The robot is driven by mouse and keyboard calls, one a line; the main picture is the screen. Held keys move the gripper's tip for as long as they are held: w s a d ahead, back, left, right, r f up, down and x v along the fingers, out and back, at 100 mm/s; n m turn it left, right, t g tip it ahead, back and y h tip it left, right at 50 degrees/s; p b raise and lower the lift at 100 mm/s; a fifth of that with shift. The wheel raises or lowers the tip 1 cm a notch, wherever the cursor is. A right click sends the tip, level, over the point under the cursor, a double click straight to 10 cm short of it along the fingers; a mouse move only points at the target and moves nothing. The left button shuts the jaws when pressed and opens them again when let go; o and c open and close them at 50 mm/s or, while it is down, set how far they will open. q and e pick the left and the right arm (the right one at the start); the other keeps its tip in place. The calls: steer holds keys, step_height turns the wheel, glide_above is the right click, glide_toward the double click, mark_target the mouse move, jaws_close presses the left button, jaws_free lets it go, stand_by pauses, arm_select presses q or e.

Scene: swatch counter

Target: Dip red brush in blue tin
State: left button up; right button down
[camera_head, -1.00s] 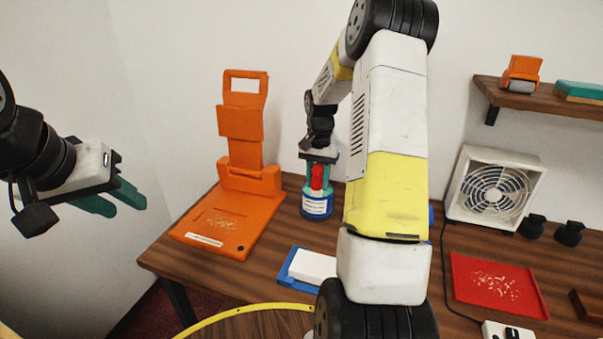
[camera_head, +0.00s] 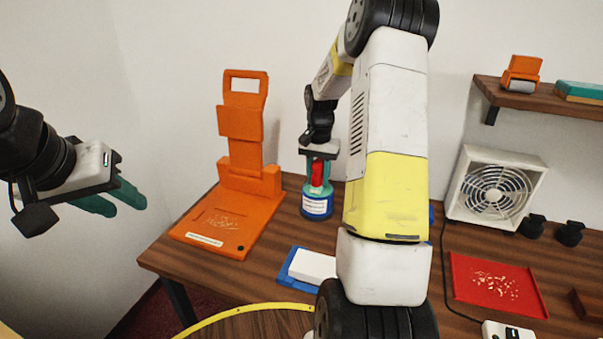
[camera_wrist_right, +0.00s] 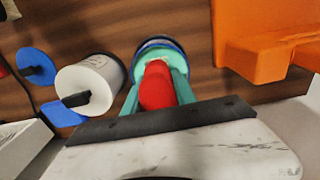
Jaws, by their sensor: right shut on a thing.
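The red brush (camera_head: 317,173) stands roughly upright in my right gripper (camera_head: 319,181), whose teal fingers are shut on it. Its red handle (camera_wrist_right: 157,88) also shows between the fingers in the right wrist view. The blue tin (camera_head: 317,207), with a white label, stands on the table directly below the brush. Its round rim (camera_wrist_right: 158,43) shows at the far end of the brush. The brush's lower end is hidden, so I cannot tell how deep it is in the tin. My left gripper (camera_head: 122,202) is off the table at the left, empty, its fingers apart.
An orange stand (camera_head: 243,180) is just left of the tin. A white block on a blue tray (camera_head: 291,275) lies in front. In the right wrist view, a white cylinder (camera_wrist_right: 95,82) stands close beside the tin. A red tray (camera_head: 497,284) and fan (camera_head: 494,190) are right.

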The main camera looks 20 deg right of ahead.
mark_target(319, 162)
steer(key=shift+r, duration=2.8)
